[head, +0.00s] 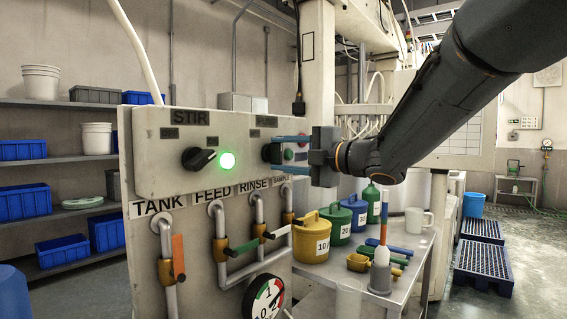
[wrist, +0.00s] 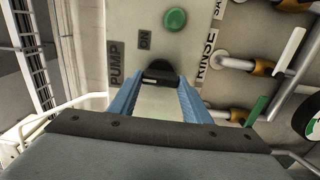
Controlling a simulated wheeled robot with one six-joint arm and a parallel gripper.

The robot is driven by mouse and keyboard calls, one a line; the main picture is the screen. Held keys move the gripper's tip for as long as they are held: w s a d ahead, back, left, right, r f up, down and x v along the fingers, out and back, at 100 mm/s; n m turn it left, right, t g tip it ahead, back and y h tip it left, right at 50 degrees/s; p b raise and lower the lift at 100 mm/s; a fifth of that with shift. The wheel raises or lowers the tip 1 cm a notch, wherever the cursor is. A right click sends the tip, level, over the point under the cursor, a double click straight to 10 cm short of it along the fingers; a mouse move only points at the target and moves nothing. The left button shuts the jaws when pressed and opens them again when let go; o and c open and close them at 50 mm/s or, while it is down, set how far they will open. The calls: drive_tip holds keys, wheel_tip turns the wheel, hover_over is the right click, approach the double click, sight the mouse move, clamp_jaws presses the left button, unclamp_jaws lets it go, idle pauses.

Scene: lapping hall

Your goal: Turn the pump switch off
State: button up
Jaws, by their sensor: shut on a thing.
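The pump switch is a black rotary knob (wrist: 160,70) on a pale panel, beside the PUMP label (wrist: 116,64) and an ON label (wrist: 145,40) in the wrist view. My gripper (wrist: 157,84) has its blue fingers closed on either side of the knob. In the head view my gripper (head: 276,152) reaches the panel (head: 232,174) from the right, one finger above the other. The knob (head: 266,153) shows only partly there. Its pointer and the switch's OFF label cannot be made out.
A STIR knob (head: 198,158) and a lit green lamp (head: 227,160) sit left on the panel. Below are pipes with coloured valve handles (head: 178,257) and a gauge (head: 264,300). A metal table (head: 405,272) with coloured lidded pots (head: 311,240) stands to the right, below my arm.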

drive_tip(key=shift+f, duration=0.1)
idle(0.4)
drive_tip(key=o, duration=1)
drive_tip(key=shift+o, duration=0.2)
drive_tip(key=v, duration=0.8)
drive_tip(key=shift+b, duration=0.45)
